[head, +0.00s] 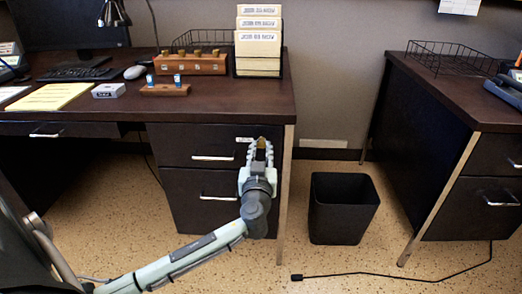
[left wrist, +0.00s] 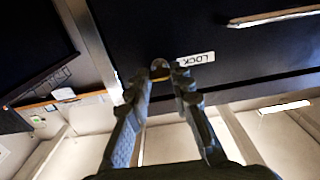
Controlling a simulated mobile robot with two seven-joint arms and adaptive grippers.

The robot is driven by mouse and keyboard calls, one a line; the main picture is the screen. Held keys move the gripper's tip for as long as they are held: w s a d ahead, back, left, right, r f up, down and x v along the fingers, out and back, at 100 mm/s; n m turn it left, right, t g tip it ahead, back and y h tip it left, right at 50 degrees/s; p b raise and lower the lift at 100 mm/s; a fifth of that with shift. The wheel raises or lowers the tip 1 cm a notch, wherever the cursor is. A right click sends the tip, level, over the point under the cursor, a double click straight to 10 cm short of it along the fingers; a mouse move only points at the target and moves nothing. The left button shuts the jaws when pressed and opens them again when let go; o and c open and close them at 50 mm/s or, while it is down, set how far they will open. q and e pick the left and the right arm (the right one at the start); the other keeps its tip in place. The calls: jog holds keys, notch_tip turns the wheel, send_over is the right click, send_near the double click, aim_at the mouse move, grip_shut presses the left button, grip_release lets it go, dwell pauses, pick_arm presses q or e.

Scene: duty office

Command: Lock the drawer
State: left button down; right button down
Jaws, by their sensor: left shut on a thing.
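The desk's upper drawer (head: 185,144) is dark and looks closed, with a silver handle (head: 214,158). A white label (left wrist: 194,59) reading LOCK sits on its front, near the right edge. Next to the label is a small brass-coloured key (left wrist: 159,73) at a round lock; in the head view it shows as a yellowish bit (head: 261,143). My left gripper (head: 260,152) is shut on the key at the drawer front; its fingertips show in the left wrist view (left wrist: 158,80). How far the key is in and its turn are hard to tell. My right gripper is not in view.
A lower drawer (head: 195,190) with a handle is below. A metal desk leg (head: 286,195) stands just right of my gripper. A black bin (head: 342,207) stands on the floor beyond it. A second desk (head: 440,95) is at the right, and a cable lies on the floor.

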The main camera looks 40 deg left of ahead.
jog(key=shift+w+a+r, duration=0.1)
pick_arm(q)
jog(key=m, duration=0.2)
jog(key=shift+m, duration=1.3)
jog(key=m+p, duration=0.1)
jog(key=m, duration=0.4)
jog(key=shift+m, duration=0.3)
jog(key=m+p, duration=0.2)
jog(key=m, duration=0.3)
jog(key=shift+p, duration=0.3)
jog(key=shift+r+m, duration=0.1)
jog(key=shift+m, duration=0.3)
jog(key=shift+m+p, duration=0.55)
jog(key=shift+m, duration=0.45)
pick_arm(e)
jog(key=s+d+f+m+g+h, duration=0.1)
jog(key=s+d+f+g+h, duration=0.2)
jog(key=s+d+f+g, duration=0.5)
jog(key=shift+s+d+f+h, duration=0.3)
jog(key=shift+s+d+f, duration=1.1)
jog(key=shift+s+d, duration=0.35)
